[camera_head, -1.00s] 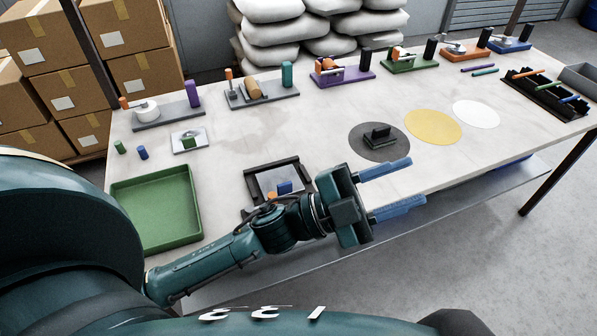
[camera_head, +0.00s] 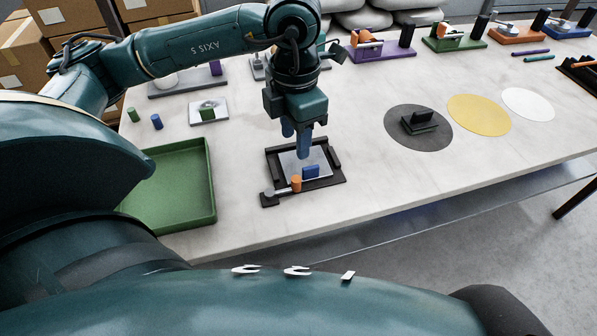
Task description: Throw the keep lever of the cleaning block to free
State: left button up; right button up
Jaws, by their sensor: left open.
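A black fixture (camera_head: 327,181) with raised side rails stands on the table near the front edge. It holds a grey plate (camera_head: 291,164) with a small blue block (camera_head: 311,171) at its front. A short lever with an orange knob (camera_head: 296,183) stands at the fixture's front left, beside the blue block. I take this fixture to be the cleaning block. My left gripper (camera_head: 297,141) points down over the back of the fixture, its blue fingers apart and empty. It is behind the orange knob and appears clear of it. My right gripper is out of view.
A green tray (camera_head: 211,184) lies left of the fixture. A dark disc (camera_head: 432,142) with a black holder, a yellow disc (camera_head: 479,115) and a white disc (camera_head: 528,104) lie to the right. Several lever stations line the back edge. Bare tabletop surrounds the fixture.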

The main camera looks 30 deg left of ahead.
pick_arm(q)
notch_tip(320, 180, down, 12)
jog(key=shift+r, duration=0.1)
dwell(0.4)
grip_shut()
